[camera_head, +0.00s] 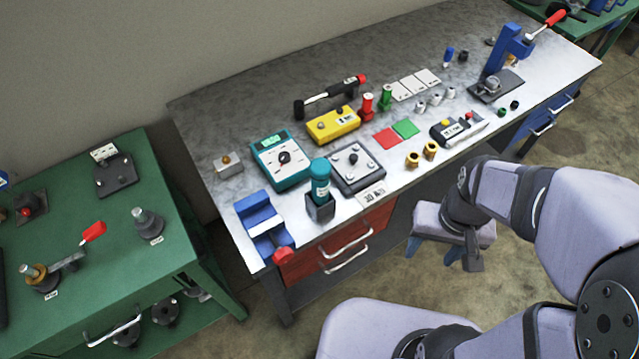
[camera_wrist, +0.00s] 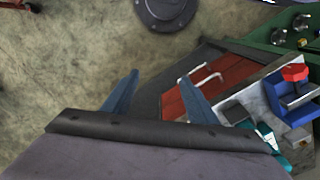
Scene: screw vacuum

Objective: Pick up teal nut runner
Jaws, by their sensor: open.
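The teal nut runner (camera_head: 320,178) stands upright in a dark square holder (camera_head: 320,210) at the front left edge of the grey workbench (camera_head: 225,120). Its lower part is hidden in the holder. My gripper (camera_head: 445,262) is in front of the bench, to the right of the nut runner and well apart from it. Its two blue fingers are spread, with nothing between them; they also show open in the wrist view (camera_wrist: 158,76), over bare floor. Teal parts show at the lower right of the wrist view, partly behind my gripper; I cannot tell whether they are the nut runner.
A blue vise (camera_head: 258,222) with a red knob is left of the holder. A teal meter (camera_head: 281,160) and a grey box (camera_head: 357,168) stand close behind it. Red drawers (camera_head: 340,245) with handles are below. A green table (camera_head: 95,215) is at the left.

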